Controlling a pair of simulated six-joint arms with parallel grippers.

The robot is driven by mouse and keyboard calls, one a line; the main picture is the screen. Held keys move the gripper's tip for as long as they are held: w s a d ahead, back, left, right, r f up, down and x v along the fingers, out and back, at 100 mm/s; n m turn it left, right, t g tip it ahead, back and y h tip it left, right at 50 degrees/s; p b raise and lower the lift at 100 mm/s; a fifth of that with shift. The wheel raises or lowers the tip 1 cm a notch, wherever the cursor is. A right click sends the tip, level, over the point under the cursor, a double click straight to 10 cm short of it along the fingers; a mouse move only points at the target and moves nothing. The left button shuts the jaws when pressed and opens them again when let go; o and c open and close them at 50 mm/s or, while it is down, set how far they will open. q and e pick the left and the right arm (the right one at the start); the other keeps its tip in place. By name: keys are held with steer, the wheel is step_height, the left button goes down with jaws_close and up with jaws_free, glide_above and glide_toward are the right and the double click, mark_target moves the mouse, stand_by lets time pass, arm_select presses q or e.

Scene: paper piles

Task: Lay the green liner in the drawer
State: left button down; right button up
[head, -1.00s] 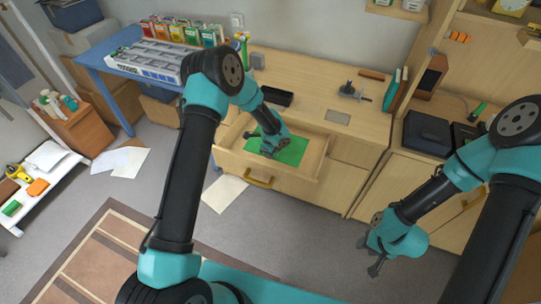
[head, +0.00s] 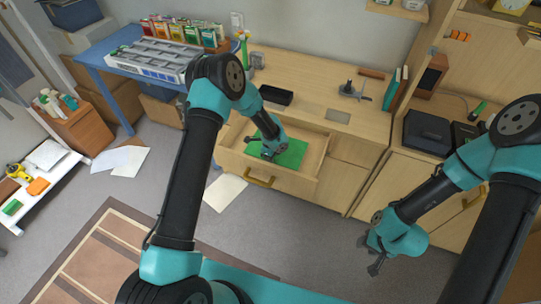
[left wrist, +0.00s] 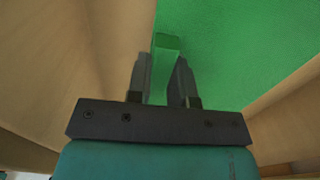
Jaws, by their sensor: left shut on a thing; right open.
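The green liner (head: 291,154) lies flat-looking inside the open drawer (head: 231,161) of the wooden cabinet. It also fills the upper right of the left wrist view (left wrist: 240,50). My left gripper (head: 268,155) reaches down into the drawer at the liner's left part. In the left wrist view my left gripper (left wrist: 165,80) is shut on a raised green tab of the liner between its fingers. Whether the whole liner touches the drawer floor I cannot tell. My right gripper (head: 370,257) is open and empty, above the floor to the right of the drawer.
The drawer's front with its yellow handle (head: 259,182) faces the open floor. A black tray (head: 274,95) and a dark clamp-like tool (head: 353,91) are on the cabinet top. Papers (head: 224,191) lie on the floor by the drawer.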

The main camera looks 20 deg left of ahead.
arm_select(q)
steer(key=c, duration=1)
jaws_free()
steer(key=shift+r, duration=0.15)
step_height(320, 180, up, 13)
